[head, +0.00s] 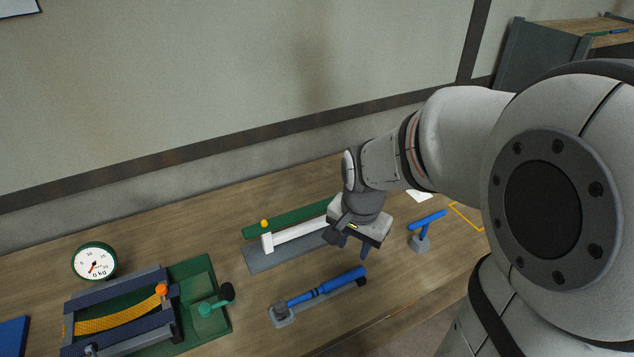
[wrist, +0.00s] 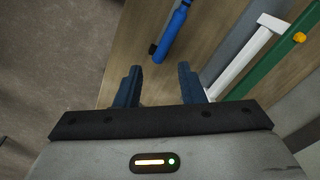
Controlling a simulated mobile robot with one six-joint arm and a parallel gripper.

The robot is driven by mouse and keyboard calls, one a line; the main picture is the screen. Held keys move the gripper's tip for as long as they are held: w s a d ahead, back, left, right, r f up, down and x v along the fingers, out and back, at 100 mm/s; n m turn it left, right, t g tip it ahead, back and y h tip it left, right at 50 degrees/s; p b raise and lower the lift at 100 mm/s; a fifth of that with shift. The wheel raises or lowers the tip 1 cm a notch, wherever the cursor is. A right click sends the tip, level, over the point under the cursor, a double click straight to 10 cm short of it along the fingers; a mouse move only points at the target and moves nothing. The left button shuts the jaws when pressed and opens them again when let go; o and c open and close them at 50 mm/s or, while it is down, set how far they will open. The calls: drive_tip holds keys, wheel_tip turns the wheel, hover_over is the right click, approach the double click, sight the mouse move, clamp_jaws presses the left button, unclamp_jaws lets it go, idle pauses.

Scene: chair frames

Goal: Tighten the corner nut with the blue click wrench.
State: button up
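A long blue wrench (head: 325,288) with a grey head lies near the front edge of the bench, its head at a small grey holder. Its blue handle also shows in the wrist view (wrist: 173,35), beyond my fingertips. I cannot tell which fastener is the corner nut.
A blue T-handled tool (head: 427,220) stands in a grey block at right. At left are a navy frame (head: 115,341) with orange webbing, a green tray (head: 197,272) and a dial gauge (head: 94,262). A green rail (head: 285,218) lies behind the white frame. Bare wood surrounds the wrench.

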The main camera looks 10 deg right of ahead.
sight(343, 276)
drive_tip(key=w+f+m, duration=0.1)
drive_tip(key=f+m, duration=0.1)
drive_tip(key=f, duration=0.1)
drive_tip(key=w+f+m+g, duration=0.1)
drive_tip(key=w+f+m, duration=0.1)
drive_tip(key=f, duration=0.2)
drive_tip(key=w+f+m+b, duration=0.1)
drive_tip(key=f+m, duration=0.1)
drive_tip(key=f, duration=0.1)
drive_tip(key=shift+w+f, duration=0.2)
drive_tip(key=shift+w, duration=0.2)
wheel_tip(343, 276, down, 8)
drive_tip(key=b, duration=0.6)
drive_tip(key=shift+r, duration=0.15)
drive_tip(key=shift+c, duration=0.4)
clamp_jaws()
drive_tip(key=shift+r, duration=0.2)
wheel_tip(343, 276, up, 5)
drive_tip(key=p, duration=0.4)
drive_tip(key=shift+f, duration=0.15)
drive_tip(key=shift+w, duration=0.1)
